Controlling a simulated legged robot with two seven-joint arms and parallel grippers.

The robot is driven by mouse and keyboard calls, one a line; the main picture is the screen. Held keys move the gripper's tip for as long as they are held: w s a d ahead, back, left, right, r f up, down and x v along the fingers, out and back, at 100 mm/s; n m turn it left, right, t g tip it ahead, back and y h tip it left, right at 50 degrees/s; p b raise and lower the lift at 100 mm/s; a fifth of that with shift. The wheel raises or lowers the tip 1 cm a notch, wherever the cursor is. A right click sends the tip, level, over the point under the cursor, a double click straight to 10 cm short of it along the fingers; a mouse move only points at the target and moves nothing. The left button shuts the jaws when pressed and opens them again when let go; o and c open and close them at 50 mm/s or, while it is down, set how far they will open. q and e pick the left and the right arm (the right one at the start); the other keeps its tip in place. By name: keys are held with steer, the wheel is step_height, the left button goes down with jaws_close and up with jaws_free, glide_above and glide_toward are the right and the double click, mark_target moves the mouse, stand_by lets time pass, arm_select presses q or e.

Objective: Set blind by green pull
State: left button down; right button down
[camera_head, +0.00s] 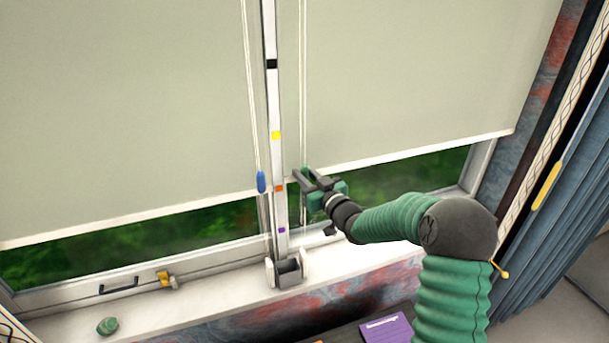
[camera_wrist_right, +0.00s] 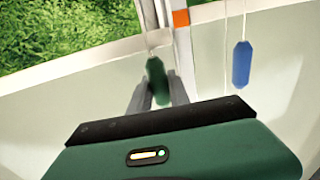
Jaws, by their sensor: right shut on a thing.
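My right gripper (camera_head: 306,182) is shut on the green pull (camera_wrist_right: 157,82), which hangs on the right blind's cord beside the window post. The pull shows between the fingers (camera_wrist_right: 152,95) in the wrist view; in the head view the fingers mostly hide it. The right blind (camera_head: 410,70) is partly lowered, its bottom edge slanting from near my gripper up to the right. The post (camera_head: 274,100) has black, yellow, orange and purple marks; my gripper is about level with the orange mark (camera_head: 279,188). My left gripper is not in view.
A blue pull (camera_head: 261,182) hangs left of the post on the left blind's (camera_head: 120,110) cord. It also shows in the wrist view (camera_wrist_right: 241,65). A grey holder (camera_head: 288,274) stands at the post's foot. A green stone (camera_head: 107,326) lies on the white sill (camera_head: 215,300).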

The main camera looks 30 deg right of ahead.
steer(key=shift+r, duration=0.1)
steer(key=shift+r+b, duration=0.25)
steer(key=shift+b, duration=0.05)
steer(key=shift+r, duration=0.2)
steer(key=c, duration=1.2)
jaws_free()
steer(key=shift+c, duration=0.2)
steer(key=shift+d+f, duration=0.1)
